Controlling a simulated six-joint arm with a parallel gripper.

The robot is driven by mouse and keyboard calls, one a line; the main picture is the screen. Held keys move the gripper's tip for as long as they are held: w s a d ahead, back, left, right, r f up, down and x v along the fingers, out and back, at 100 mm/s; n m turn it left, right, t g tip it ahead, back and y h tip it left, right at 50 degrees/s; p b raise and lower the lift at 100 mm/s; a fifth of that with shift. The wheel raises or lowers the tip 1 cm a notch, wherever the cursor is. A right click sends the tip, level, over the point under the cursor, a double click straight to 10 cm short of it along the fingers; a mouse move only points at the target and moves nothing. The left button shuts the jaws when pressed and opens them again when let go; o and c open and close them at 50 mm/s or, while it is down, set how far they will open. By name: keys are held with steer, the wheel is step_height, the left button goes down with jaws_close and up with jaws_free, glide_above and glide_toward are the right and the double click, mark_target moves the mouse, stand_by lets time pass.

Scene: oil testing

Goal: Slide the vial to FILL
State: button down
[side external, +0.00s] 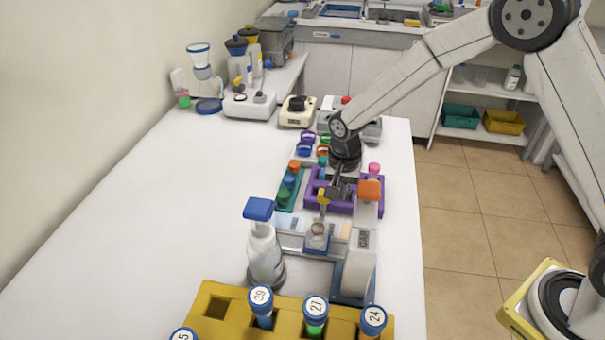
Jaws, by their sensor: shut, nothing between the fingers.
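A small clear vial (317,231) with a brownish rim stands upright at the front of a white and grey bench device (359,262), in a bluish holder on its track. My gripper (334,194) is above and behind the vial, apart from it, pointing down near a yellow part of the device. Its fingers look closed and hold nothing. I cannot read any FILL mark at this size. The arm and the device's head hide part of the area behind the vial.
A yellow rack (213,310) with numbered blue-capped tubes is in front. A purple tray (375,206) and a green rack (285,206) with coloured caps lie behind. The left of the table (190,200) is clear.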

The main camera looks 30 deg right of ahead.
steer(key=shift+f, duration=0.3)
steer(key=shift+w+a, duration=0.15)
stand_by(0.3)
steer(key=w+a, duration=0.4)
steer(key=shift+w+a, duration=0.35)
stand_by(1.2)
steer(key=shift+w+a, duration=0.2)
stand_by(0.4)
steer(key=shift+w+a, duration=0.85)
steer(key=shift+s+d, duration=0.25)
steer(key=shift+d, duration=0.05)
steer(key=shift+r, duration=0.15)
stand_by(0.3)
